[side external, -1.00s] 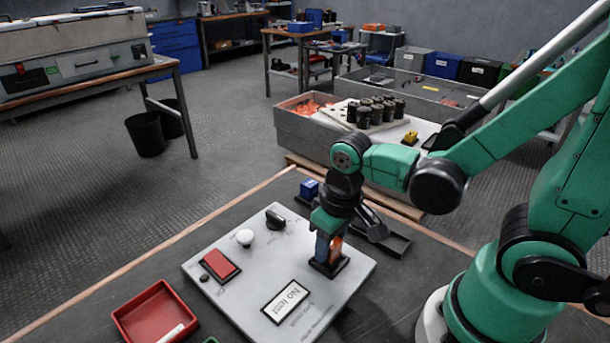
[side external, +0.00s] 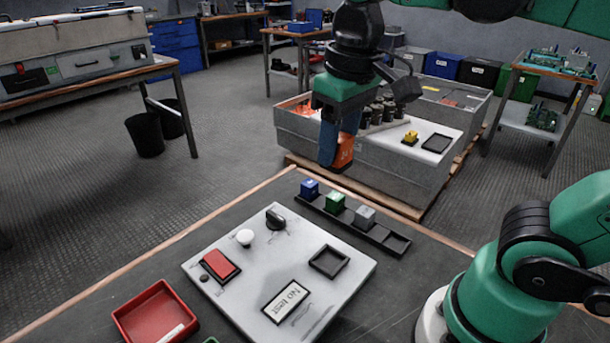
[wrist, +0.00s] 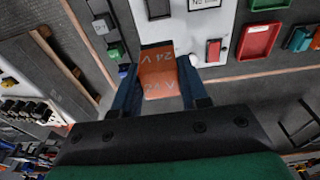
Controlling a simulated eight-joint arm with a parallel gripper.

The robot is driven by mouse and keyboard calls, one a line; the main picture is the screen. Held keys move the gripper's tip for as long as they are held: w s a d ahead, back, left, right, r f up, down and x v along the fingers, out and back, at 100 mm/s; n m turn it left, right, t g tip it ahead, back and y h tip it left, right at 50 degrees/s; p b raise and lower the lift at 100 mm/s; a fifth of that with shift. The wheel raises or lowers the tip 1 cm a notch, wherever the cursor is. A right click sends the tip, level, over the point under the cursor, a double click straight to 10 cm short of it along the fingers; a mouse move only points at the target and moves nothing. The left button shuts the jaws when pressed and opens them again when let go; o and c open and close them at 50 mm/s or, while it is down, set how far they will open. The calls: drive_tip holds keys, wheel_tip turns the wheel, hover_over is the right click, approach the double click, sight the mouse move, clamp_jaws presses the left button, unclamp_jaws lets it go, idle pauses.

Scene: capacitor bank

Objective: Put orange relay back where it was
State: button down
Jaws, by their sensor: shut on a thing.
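My gripper (side external: 338,150) is shut on the orange relay (side external: 345,151) and holds it high above the bench, beyond the far edge of the grey panel. In the wrist view the orange relay (wrist: 158,72), marked 24 V, sits between the two blue fingers of my gripper (wrist: 158,85). A dark rack (side external: 392,241) on the bench holds a blue relay (side external: 309,189), a green relay (side external: 335,201) and a grey relay (side external: 364,216) in a row. The slot at its right end is empty. The square socket (side external: 329,261) on the grey panel (side external: 245,282) is empty.
The panel carries a red button (side external: 220,266), a white knob (side external: 245,237), a black rotary switch (side external: 275,217) and a "No test" display (side external: 286,301). A red tray (side external: 156,315) stands at front left. A grey crate (side external: 300,133) with dark capacitors stands behind the bench.

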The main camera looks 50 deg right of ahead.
drive_tip(key=shift+r, duration=0.45)
drive_tip(key=s+d+m+h, duration=0.1)
drive_tip(key=s+d+m, duration=0.5)
drive_tip(key=d+m, duration=0.45)
drive_tip(key=shift+n, duration=0.75)
drive_tip(key=f, duration=0.5)
drive_tip(key=d+f, duration=0.1)
drive_tip(key=f, duration=0.9)
drive_tip(key=shift+w+d+f, duration=0.1)
drive_tip(key=shift+d+f, duration=0.05)
drive_tip(key=shift+d, duration=0.2)
drive_tip(key=shift+f, duration=2.45)
drive_tip(key=shift+c, duration=2.3)
unclamp_jaws()
drive_tip(key=shift+f, duration=0.15)
